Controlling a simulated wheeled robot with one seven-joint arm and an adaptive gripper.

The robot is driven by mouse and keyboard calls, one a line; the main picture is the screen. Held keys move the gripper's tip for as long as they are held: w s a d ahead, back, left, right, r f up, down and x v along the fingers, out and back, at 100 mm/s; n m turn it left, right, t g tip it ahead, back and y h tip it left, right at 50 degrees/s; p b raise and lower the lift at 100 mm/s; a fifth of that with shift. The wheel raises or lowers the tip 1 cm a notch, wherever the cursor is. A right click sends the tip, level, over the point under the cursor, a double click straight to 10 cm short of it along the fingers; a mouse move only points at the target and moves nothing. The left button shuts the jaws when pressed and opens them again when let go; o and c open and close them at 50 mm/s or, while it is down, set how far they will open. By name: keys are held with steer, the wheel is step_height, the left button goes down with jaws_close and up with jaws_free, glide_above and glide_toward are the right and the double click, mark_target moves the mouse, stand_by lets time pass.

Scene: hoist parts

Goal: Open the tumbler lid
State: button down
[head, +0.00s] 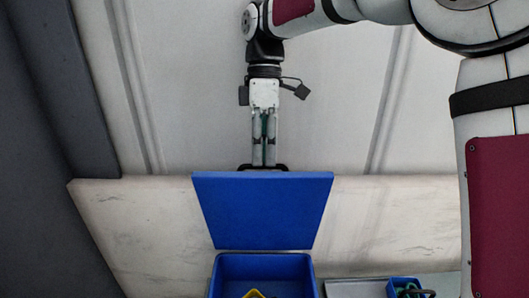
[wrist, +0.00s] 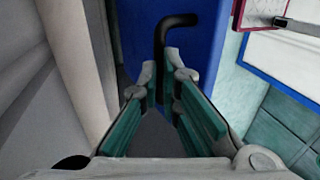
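The blue lid (head: 262,212) stands raised, nearly upright, behind the open blue box (head: 222,272). A black handle (head: 246,167) runs along the lid's top edge. My gripper (head: 264,163) points down at the middle of this handle, its two fingers close together. In the wrist view, the handle (wrist: 163,70) passes between the teal finger pads, with the blue lid (wrist: 140,30) behind it. My gripper (wrist: 166,75) appears shut on the handle. The exact contact on the handle is partly hidden by the fingers.
A yellow item (head: 254,294) shows inside the box. A small blue bin (head: 403,284) with dark and green parts stands to the right on a grey surface. A pale marble-like panel (head: 390,215) and a light wall (head: 200,90) lie behind the lid.

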steer(key=shift+w+d+f, duration=0.1)
steer(key=shift+d+f, duration=0.05)
steer(key=shift+f, duration=0.45)
steer(key=shift+w+d+f, duration=0.1)
steer(key=shift+f, duration=0.45)
steer(key=c, duration=1.3)
jaws_free()
steer(key=shift+w, duration=0.15)
steer(key=shift+c, duration=0.2)
steer(key=shift+a, duration=0.1)
steer(key=shift+c, duration=0.5)
steer(key=shift+r, duration=0.3)
steer(key=shift+c, duration=0.5)
steer(key=r, duration=0.9)
steer(key=shift+s+a+r, duration=0.15)
steer(key=shift+s+r, duration=0.05)
steer(key=shift+c, duration=0.7)
steer(key=shift+r, duration=0.3)
